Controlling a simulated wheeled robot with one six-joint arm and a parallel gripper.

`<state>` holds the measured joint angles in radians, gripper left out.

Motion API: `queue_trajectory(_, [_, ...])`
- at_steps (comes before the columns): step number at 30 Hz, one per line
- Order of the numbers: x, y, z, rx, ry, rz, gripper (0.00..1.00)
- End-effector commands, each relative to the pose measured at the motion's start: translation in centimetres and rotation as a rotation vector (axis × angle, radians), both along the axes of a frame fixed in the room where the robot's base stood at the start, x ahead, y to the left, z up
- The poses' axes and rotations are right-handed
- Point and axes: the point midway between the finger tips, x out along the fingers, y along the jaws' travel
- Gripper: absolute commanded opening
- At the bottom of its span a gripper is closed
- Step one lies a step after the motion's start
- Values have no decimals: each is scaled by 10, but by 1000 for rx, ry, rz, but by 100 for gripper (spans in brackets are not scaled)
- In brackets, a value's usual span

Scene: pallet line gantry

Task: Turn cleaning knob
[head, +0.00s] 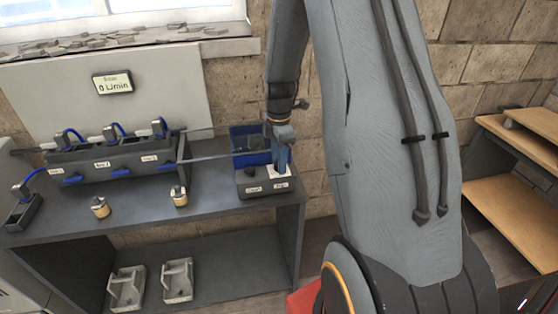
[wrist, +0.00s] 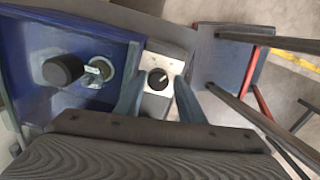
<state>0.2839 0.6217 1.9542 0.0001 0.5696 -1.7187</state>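The knob (wrist: 158,79) is a round black dial with a pale pointer mark. It sits on a light plate on the small dark control box (head: 254,190), which has two labels on its front. My gripper (wrist: 158,98) has two blue fingers, spread apart, one on each side of the knob in the wrist view. A gap shows between the fingers and the knob, and I cannot tell their height above it. In the head view, my gripper (head: 282,160) points down over the right part of the box and hides the knob.
A blue bin (head: 240,136) stands behind the box; in the wrist view it holds a black cylinder (wrist: 62,70) and a round tagged part (wrist: 99,71). A dark rack (head: 110,160) with blue-handled valves, and two small brass-coloured parts (head: 100,207), stand left on the grey bench (head: 150,218).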

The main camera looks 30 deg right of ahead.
Motion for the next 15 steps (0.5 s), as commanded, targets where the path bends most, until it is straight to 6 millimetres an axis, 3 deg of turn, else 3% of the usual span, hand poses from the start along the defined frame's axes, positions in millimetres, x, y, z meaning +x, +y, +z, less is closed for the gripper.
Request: queue_trajectory(15, [5,-1,12,-4,-14,1,45])
